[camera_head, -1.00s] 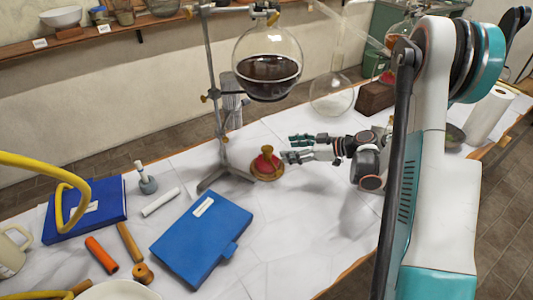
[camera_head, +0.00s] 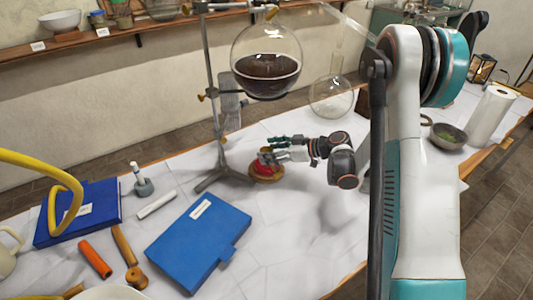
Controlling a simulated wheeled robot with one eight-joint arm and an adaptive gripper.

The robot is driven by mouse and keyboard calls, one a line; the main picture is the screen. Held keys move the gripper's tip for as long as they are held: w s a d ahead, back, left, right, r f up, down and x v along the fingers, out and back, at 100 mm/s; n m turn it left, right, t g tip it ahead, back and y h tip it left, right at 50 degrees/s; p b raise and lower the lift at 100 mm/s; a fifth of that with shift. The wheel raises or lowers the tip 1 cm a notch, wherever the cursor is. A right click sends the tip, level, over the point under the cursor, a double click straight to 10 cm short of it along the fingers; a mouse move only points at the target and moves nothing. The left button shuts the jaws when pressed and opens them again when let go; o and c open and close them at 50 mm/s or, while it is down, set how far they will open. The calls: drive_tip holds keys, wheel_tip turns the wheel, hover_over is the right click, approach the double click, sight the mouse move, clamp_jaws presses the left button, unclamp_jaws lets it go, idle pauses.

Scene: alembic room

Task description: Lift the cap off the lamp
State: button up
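The lamp (camera_head: 267,170) is a small spirit lamp with a red body on a round tan base. It stands on the white table beside the foot of the metal stand. My gripper (camera_head: 269,149) reaches in from the right at the height of the lamp's top. Its two fingers are apart, one on the far side and one on the near side of the cap's place. The brass-coloured cap is mostly hidden by the fingers, and I cannot tell whether they touch it.
A round flask (camera_head: 265,65) of dark liquid hangs on the stand (camera_head: 214,110) just above my gripper. A blue case (camera_head: 199,240) lies in front. A clear flask (camera_head: 331,98) stands behind. A lantern (camera_head: 481,68) stands far right. The table front right of the lamp is clear.

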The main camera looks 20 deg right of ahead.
drive_tip(key=c, duration=1)
drive_tip(key=shift+c, duration=0.3)
